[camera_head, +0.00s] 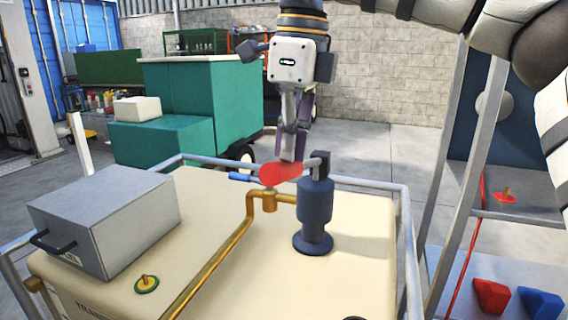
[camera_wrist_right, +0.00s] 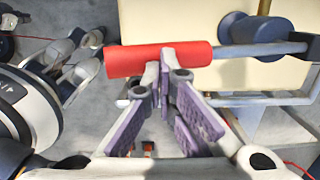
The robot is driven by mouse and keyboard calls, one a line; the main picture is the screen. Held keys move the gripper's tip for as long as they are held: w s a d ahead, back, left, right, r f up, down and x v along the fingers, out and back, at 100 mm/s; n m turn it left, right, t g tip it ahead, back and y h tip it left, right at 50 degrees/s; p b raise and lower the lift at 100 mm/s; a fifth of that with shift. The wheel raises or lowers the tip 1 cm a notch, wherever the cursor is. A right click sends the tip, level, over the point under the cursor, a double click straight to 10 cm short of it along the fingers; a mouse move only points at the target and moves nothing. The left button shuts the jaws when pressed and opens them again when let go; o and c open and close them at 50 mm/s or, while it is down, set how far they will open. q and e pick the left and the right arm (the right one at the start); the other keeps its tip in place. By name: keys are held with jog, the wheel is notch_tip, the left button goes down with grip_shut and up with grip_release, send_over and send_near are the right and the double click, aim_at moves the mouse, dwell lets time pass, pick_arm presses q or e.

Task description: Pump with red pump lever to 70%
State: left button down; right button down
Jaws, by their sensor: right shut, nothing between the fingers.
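The red pump lever (camera_head: 278,175) has a thick red grip on a bar that joins the top of the dark blue pump (camera_head: 315,215). The pump stands upright on the cream tank top. My right gripper (camera_head: 292,158) points down at the grip, its fingers shut with nothing between them. In the right wrist view the closed fingertips (camera_wrist_right: 166,62) overlap the middle of the red grip (camera_wrist_right: 130,61); I cannot tell whether they touch it. The lever bar looks near level. No percentage readout shows. My left gripper is not in view.
A grey rail (camera_head: 405,230) edges the tank. Shelves (camera_head: 500,215) with red and blue pieces stand right. Green cabinets (camera_head: 200,100) stand behind.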

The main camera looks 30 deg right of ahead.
aim_at(292, 165)
jog(key=shift+f, duration=2.3)
jog(key=shift+d+r, duration=0.1)
